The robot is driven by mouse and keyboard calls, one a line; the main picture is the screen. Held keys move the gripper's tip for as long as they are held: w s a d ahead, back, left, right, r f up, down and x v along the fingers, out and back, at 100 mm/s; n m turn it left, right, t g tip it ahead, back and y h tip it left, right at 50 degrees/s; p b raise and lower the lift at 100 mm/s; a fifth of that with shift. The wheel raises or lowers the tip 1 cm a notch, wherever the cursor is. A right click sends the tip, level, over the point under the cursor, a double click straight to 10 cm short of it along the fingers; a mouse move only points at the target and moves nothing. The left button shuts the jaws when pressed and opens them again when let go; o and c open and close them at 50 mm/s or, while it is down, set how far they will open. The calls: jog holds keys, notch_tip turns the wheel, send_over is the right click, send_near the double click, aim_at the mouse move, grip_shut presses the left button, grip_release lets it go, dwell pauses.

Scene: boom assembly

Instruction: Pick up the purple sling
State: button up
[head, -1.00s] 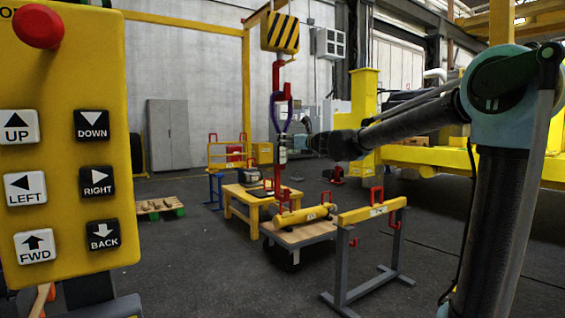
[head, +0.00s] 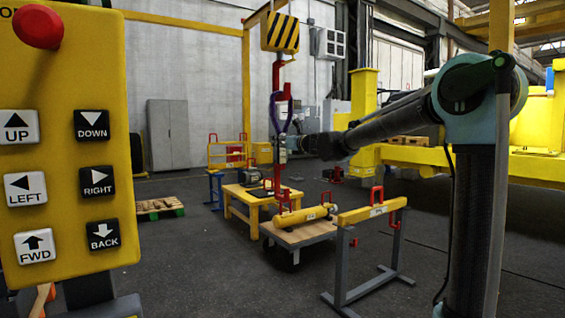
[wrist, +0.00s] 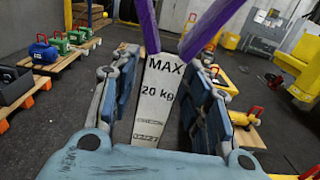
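The purple sling (head: 273,112) hangs in a loop below the crane hook (head: 276,78) in the head view. In the wrist view two purple strands (wrist: 146,25) spread upward in a V from a pale tag (wrist: 160,85) reading MAX 20 kg. My gripper (wrist: 163,58) has its fingers apart, one on each side of the tag. Whether a finger touches the sling or tag cannot be told. In the head view my gripper (head: 296,145) is at the sling's lower end, small and partly hidden by my wrist.
A yellow cylinder (head: 300,216) with red handles lies on a wooden-topped cart (head: 302,234) below the sling. A yellow beam on a grey stand (head: 372,211) is at its right. A yellow control pendant (head: 62,150) fills the left foreground. Floor (head: 200,260) is clear at centre left.

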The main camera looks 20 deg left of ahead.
grip_shut()
